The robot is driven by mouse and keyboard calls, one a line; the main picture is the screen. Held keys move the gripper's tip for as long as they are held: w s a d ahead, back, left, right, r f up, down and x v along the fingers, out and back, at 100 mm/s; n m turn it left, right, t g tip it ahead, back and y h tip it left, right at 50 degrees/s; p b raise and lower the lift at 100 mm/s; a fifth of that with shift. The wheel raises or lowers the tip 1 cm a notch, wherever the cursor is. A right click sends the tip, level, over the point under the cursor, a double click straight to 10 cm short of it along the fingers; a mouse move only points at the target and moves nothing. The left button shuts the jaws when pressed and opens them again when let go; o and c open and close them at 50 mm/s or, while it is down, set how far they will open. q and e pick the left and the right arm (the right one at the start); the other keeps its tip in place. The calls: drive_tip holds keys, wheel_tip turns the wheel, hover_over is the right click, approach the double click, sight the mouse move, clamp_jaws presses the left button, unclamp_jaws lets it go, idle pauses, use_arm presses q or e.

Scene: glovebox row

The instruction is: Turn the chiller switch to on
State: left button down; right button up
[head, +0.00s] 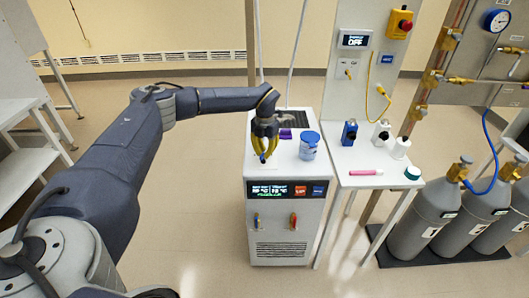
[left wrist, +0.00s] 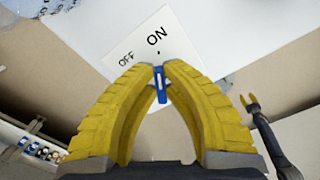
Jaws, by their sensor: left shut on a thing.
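The chiller (head: 258,222) is a white cabinet in the middle of the head view. My left gripper (head: 263,157), with yellow fingers, points down at its top left corner. In the left wrist view its fingertips (left wrist: 159,75) are shut on the narrow blue switch handle (left wrist: 161,92). A white label plate (left wrist: 180,55) shows OFF at left and ON above. The handle points up toward the dot under ON. The switch base is partly hidden by the fingers. What looks like my right gripper (left wrist: 250,104) shows small in the left wrist view, its yellow prongs apart.
A blue-lidded jar (head: 309,147) and a purple item (head: 286,134) stand on the chiller top near my gripper. A white side table (head: 346,180) at right holds small bottles and a pink pen (head: 366,172). Grey gas cylinders (head: 425,220) stand farther right.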

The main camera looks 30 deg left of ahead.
idle(0.4)
use_arm(q)
drive_tip(key=c, duration=1.5)
unclamp_jaws()
drive_tip(key=shift+r, duration=6)
